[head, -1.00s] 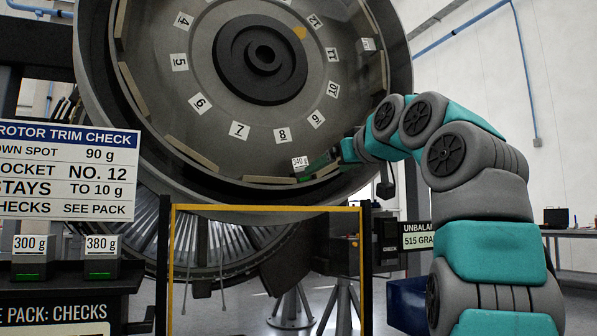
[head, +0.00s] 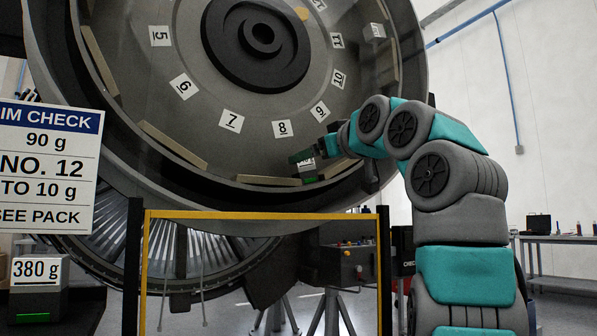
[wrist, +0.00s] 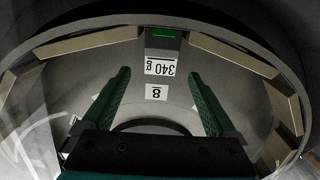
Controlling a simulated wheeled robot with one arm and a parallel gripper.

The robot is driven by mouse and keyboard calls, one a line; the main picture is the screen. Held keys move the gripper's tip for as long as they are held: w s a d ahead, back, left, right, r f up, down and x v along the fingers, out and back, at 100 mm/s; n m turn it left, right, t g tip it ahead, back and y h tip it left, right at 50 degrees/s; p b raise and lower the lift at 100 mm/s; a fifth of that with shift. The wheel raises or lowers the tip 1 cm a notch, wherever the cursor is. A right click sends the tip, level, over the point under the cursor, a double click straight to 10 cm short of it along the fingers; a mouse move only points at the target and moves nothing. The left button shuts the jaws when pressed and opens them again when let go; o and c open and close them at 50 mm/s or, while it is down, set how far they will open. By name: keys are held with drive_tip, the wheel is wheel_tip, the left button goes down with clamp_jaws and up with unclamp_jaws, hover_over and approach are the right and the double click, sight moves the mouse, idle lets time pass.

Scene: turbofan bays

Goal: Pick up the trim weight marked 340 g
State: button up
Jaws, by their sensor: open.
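The trim weight marked 340 g (head: 307,167) sits at the lower inner rim of the big rotor disc, near pocket number 8. It is a grey block with a white label and a green strip. In the wrist view the 340 g weight (wrist: 160,50) is at top centre, its label upside down. My gripper (wrist: 159,74) is open and empty, its two green fingers spread left and right of the weight's line. The weight appears just beyond the fingertips, not clasped. In the head view my gripper (head: 318,150) is close to the weight and partly overlaps it.
Tan strips (head: 268,180) line the rim beside the weight. Another block (head: 374,32) sits at the rim's upper right. A yellow-edged frame (head: 262,215) stands in front below the disc. A 380 g weight (head: 38,290) stands on a shelf at left, under a sign (head: 48,165).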

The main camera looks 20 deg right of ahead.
sight(306, 170)
drive_tip(key=w, duration=0.2)
drive_tip(key=w+p, duration=0.1)
drive_tip(key=w, duration=0.1)
drive_tip(key=w+p, duration=0.1)
drive_tip(key=w, duration=0.1)
drive_tip(key=shift+w+f, duration=0.25)
drive_tip(key=shift+c, duration=0.3)
clamp_jaws()
idle(0.4)
